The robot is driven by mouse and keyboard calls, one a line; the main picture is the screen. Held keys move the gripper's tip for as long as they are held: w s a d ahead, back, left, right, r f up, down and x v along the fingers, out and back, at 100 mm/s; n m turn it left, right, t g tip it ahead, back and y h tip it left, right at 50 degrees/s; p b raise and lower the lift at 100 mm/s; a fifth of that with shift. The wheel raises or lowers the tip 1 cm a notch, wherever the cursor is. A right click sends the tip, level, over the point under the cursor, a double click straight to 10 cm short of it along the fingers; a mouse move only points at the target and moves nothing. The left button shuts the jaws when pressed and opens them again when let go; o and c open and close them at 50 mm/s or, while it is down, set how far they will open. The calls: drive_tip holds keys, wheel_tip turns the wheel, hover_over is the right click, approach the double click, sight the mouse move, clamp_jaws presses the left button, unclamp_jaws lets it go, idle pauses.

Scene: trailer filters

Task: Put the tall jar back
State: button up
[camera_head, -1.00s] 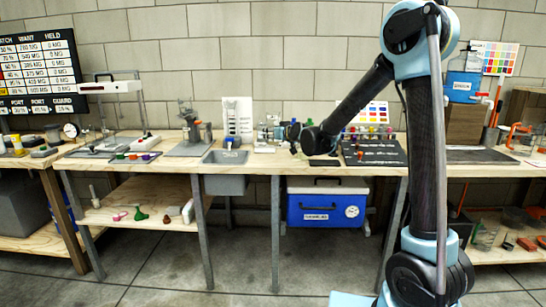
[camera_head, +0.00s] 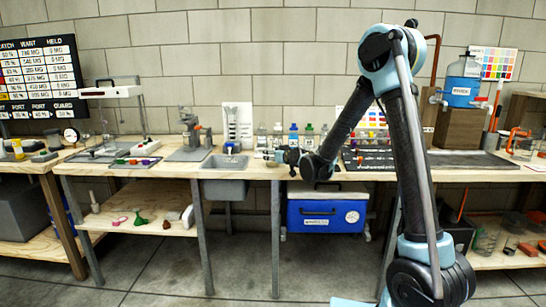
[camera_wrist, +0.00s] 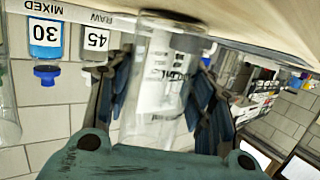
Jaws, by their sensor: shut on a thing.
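My gripper (camera_wrist: 160,110) is shut on a clear, see-through jar (camera_wrist: 163,80) with dark printing. In the wrist view the jar runs up the middle of the picture between the two blue-grey fingers, with its far end close to the pale wooden surface. In the head view my gripper (camera_head: 279,156) is low over the bench, just right of the sink. The jar is too small there to make out clearly.
A bottle labelled 30 (camera_wrist: 45,45) and one labelled 45 (camera_wrist: 95,50) stand beside a strip reading MIXED and RAW (camera_wrist: 75,13). Bottles (camera_head: 293,134) line the back of the bench. The sink (camera_head: 226,162) is left of my gripper; a blue cooler (camera_head: 325,208) is below.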

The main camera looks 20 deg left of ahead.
drive_tip(key=o, duration=1.5)
drive_tip(key=shift+c, duration=0.2)
drive_tip(key=v, duration=1.2)
drive_tip(key=shift+d, duration=0.15)
drive_tip(key=s+d+f+m+g+h, duration=0.15)
drive_tip(key=s+d, duration=0.25)
drive_tip(key=d, duration=0.5)
drive_tip(key=s+d+f+m+g+h, duration=0.1)
drive_tip(key=s+d+h, duration=0.25)
drive_tip(key=d, duration=0.45)
drive_tip(key=s+d+f+m+g+h, duration=0.1)
drive_tip(key=s+d, duration=0.3)
drive_tip(key=d, duration=0.5)
drive_tip(key=s+d+f+m+g+h, duration=0.2)
drive_tip(key=s+d+f, duration=0.2)
drive_tip(key=s+d, duration=0.4)
drive_tip(key=s+d+f+m+g+h, duration=0.2)
drive_tip(key=s+d, duration=0.7)
drive_tip(key=s, duration=0.5)
wheel_tip(320, 180, down, 3)
drive_tip(key=shift+d+r+m+g+h, duration=0.1)
drive_tip(key=shift+d+m+g+h, duration=0.25)
drive_tip(key=shift+m+g, duration=0.3)
